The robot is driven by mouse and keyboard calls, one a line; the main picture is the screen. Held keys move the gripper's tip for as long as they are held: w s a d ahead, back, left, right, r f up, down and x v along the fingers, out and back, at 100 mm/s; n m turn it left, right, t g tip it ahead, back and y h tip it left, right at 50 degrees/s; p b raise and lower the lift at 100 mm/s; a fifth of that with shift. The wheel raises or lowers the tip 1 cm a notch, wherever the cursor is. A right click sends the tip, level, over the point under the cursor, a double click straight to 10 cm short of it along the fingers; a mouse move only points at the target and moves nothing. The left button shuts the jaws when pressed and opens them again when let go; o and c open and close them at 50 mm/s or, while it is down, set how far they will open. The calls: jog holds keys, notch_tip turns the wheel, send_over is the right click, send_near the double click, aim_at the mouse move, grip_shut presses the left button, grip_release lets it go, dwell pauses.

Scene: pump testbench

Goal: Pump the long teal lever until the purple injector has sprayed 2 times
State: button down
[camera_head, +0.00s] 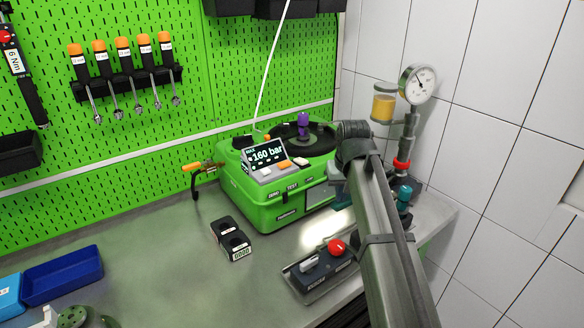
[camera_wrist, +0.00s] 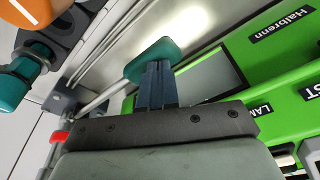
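The long teal lever's teal grip (camera_wrist: 153,58) is at the end of a metal rod in the wrist view. My gripper (camera_wrist: 158,72) has its dark fingers close together, with their tips at the grip, apparently touching it; I cannot tell whether any of it is clasped between them. The purple injector (camera_head: 303,119) stands upright on top of the green testbench (camera_head: 262,207) in the head view, with no spray visible. The display (camera_head: 266,156) reads "MAX 160 bar". My arm hides most of the lever in the head view.
A pressure gauge (camera_head: 419,84) and an amber-filled cup (camera_head: 383,104) stand at the right, above a red collar (camera_head: 402,165) and a teal fitting (camera_head: 404,196).

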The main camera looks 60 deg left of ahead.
jog(key=shift+w+r, duration=0.2)
jog(key=shift+r, duration=1.25)
jog(key=shift+w+r, duration=0.15)
jog(key=shift+r, duration=1.4)
jog(key=v, duration=0.4)
jog(key=a+v, duration=0.1)
jog(key=v, duration=0.1)
jog(key=shift+w, duration=0.3)
